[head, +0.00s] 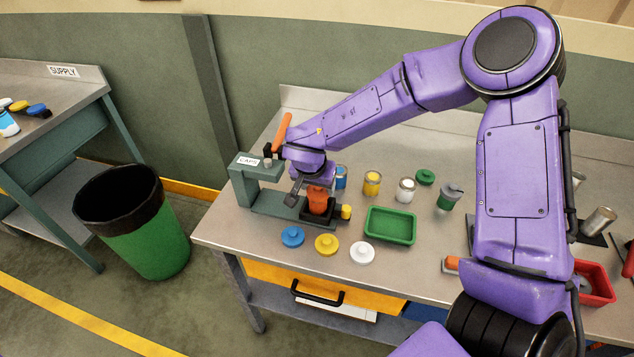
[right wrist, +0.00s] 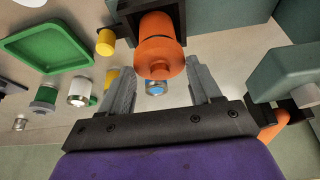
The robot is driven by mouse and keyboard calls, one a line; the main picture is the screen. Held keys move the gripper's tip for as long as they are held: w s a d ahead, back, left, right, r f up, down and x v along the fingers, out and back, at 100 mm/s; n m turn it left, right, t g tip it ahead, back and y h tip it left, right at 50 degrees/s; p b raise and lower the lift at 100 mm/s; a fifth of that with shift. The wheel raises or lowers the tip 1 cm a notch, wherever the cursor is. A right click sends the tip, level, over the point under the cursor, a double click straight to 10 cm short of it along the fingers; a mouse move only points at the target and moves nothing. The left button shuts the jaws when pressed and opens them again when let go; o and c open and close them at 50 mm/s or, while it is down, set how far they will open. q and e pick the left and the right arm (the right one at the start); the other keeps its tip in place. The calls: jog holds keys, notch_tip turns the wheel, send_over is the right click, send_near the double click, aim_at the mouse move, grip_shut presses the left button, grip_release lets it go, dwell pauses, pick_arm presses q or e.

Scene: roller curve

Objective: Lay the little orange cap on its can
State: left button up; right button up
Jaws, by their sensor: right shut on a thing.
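The orange can (head: 318,204) stands in a black holder at the foot of the teal press marked CAPS. In the right wrist view the orange can (right wrist: 156,30) shows with the orange cap (right wrist: 158,66), a disc with a small knob, in front of it. My right gripper (head: 308,190) is at the can's top, its fingers on either side of the cap; it also shows in the right wrist view (right wrist: 160,78). It is shut on the cap. Whether the cap touches the can's rim I cannot tell. My left gripper is out of view.
Blue (head: 292,236), yellow (head: 327,244) and white caps (head: 362,252) lie along the front edge. A green tray (head: 390,240) is to the right. Blue, yellow (head: 372,184), white (head: 406,190) and green cans (head: 449,198) stand behind. The press (head: 246,182) is close beside my gripper.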

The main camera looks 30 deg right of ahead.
jog(key=shift+f+p, duration=0.15)
jog(key=shift+p, duration=0.3)
dwell(0.3)
jog(key=o, duration=1.2)
jog(key=shift+r+p, duration=1.35)
jog(key=shift+p, duration=0.35)
jog(key=shift+r, duration=2.15)
